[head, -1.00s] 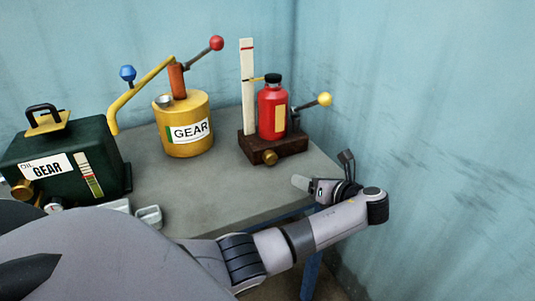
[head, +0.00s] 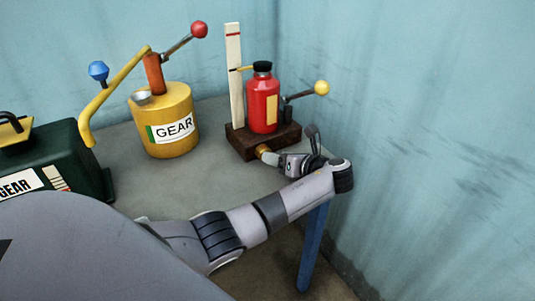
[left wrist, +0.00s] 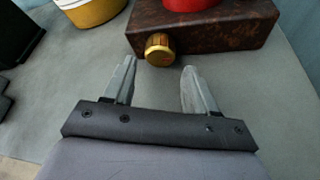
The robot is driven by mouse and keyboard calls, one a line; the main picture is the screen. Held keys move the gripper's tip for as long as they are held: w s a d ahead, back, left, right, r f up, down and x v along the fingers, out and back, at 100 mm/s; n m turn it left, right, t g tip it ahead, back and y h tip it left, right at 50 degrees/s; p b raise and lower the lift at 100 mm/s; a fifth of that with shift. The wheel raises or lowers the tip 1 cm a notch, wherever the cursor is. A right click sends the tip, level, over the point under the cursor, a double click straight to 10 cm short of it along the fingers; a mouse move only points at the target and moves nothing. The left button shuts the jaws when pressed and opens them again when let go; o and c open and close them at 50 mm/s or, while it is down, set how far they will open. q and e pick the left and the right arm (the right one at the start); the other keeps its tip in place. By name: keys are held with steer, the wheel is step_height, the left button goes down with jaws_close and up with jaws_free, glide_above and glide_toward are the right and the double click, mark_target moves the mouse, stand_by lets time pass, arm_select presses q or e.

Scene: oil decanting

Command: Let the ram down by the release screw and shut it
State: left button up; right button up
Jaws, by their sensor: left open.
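The ram is a red bottle jack (head: 263,103) with a black cap on a dark brown base (head: 240,142). A lever with a yellow knob sticks out to its right. The brass release screw (left wrist: 160,50) sits on the near face of the base (left wrist: 205,28), seen in the left wrist view. My left gripper (left wrist: 155,75) is open, its two fingers pointing at the screw, which lies just beyond the fingertips and between their lines. My right gripper is out of view.
A white gauge board (head: 234,80) with a red mark stands beside the jack. A yellow GEAR can (head: 175,142) with a red-knobbed pump handle and a dark green GEAR box (head: 72,160) stand to the left. Blue walls close in behind and right.

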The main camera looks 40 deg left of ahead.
arm_select(q)
steer(key=shift+x, duration=2.4)
steer(key=c, duration=0.8)
steer(key=shift+r+p, duration=0.15)
steer(key=shift+p, duration=0.3)
steer(key=n+t+p, duration=0.1)
steer(key=n+p, duration=0.1)
steer(key=p, duration=0.1)
steer(key=shift+s+r+h, duration=0.1)
steer(key=shift+h, duration=0.2)
steer(key=shift+n+t+p, duration=0.4)
steer(key=shift+n+t, duration=0.1)
steer(key=shift+n, duration=0.1)
steer(key=shift+n+t+h, duration=0.3)
steer(key=shift+n+t, duration=0.2)
steer(key=shift+n, duration=0.3)
